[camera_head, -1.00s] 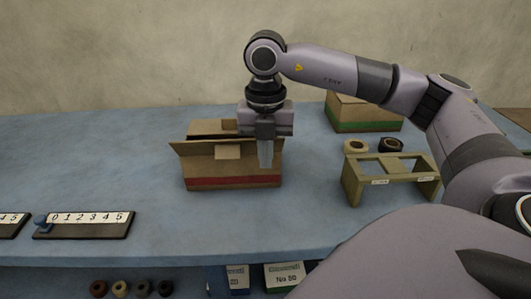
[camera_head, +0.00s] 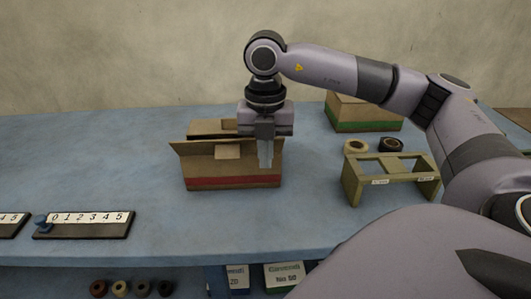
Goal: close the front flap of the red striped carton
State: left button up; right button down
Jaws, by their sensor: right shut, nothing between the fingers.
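The red striped carton (camera_head: 232,183) stands on the blue table, left of the picture's middle, with a red band low on its front. Its front flap (camera_head: 195,147) stands out along the top front edge, tilted up, and the carton's top behind it is partly open. My right gripper (camera_head: 265,163) points straight down at the carton's front right, its fingers shut and empty. It overlaps the flap's right end in the picture; I cannot tell if it touches. My left gripper is not in view.
A green striped carton (camera_head: 362,113) stands at the back right. A tan stand (camera_head: 391,176) with tape rolls (camera_head: 391,145) behind it is to the right. A numbered board (camera_head: 84,224) lies at the front left.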

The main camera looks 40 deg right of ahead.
dwell(0.4)
jog(key=shift+w+d+r+p, duration=0.15)
jog(key=shift+w+d+p, duration=0.2)
jog(key=shift+w+d, duration=0.55)
jog(key=shift+w+d+r+p, duration=0.15)
jog(key=shift+w+d+p, duration=0.2)
jog(key=shift+w+d, duration=0.55)
jog(key=w+d+p, duration=0.3)
jog(key=w+d, duration=0.1)
jog(key=w, duration=0.2)
jog(key=shift+d+r, duration=0.25)
jog(key=shift+r, duration=0.05)
dwell(0.5)
